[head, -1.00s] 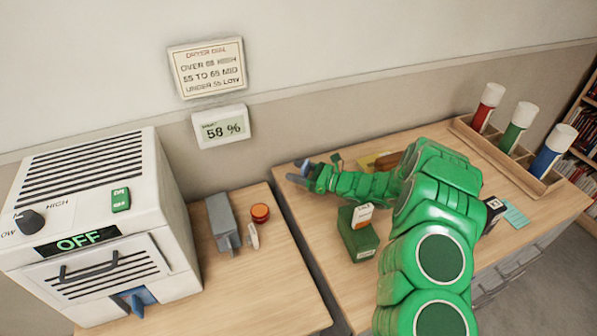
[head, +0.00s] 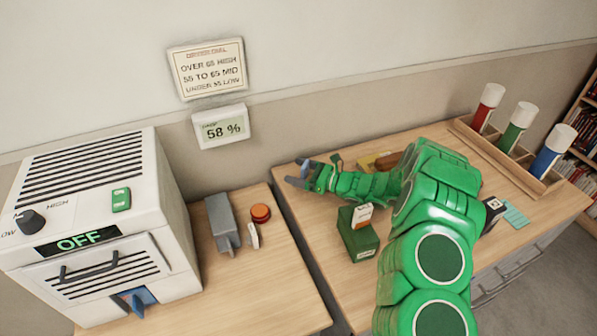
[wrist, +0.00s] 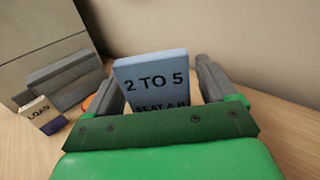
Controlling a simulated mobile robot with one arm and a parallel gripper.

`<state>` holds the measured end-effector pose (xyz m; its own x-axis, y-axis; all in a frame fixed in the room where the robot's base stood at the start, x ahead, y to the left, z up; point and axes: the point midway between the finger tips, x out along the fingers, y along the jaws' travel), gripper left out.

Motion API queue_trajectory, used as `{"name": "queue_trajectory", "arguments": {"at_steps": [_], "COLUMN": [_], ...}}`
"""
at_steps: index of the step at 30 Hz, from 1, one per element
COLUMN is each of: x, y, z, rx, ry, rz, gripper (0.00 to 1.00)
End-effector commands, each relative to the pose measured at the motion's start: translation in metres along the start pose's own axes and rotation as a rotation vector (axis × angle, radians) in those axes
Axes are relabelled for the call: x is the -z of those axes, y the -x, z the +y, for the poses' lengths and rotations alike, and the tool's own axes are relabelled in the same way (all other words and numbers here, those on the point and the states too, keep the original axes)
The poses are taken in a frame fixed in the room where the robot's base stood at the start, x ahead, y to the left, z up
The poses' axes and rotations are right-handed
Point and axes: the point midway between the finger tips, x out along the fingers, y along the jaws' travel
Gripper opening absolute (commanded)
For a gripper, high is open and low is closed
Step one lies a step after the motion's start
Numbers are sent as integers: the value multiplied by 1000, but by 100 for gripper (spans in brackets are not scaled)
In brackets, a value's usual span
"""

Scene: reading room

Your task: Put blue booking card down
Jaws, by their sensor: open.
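The blue booking card (wrist: 152,78), printed "2 TO 5", stands upright between the fingers of my gripper (wrist: 158,90) in the wrist view. The jaws are open, with a clear gap between the card and the right finger. The left finger is close to the card's left edge. The card's lower part is hidden behind my gripper, so I cannot tell what it rests on. In the head view my gripper (head: 301,174) is low over the left end of the right-hand desk, fingers spread; the card cannot be made out clearly there.
A green box (head: 358,238) stands in front of my arm. A white dryer (head: 95,220) reads OFF.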

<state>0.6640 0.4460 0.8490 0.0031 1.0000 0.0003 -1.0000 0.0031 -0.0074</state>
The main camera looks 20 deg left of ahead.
Motion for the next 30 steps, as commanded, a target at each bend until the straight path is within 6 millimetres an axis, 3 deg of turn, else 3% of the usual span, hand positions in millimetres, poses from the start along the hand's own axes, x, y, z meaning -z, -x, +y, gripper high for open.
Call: {"name": "queue_trajectory", "arguments": {"at_steps": [1, 7, 21, 30], "x": [15, 9, -58, -72], "y": [3, 37, 31, 31], "z": [7, 4, 2, 2], "rx": [-3, 2, -2, -3], "ry": [-27, -23, -7, -8], "rz": [19, 14, 0, 1], "gripper": [85, 85, 85, 85]}}
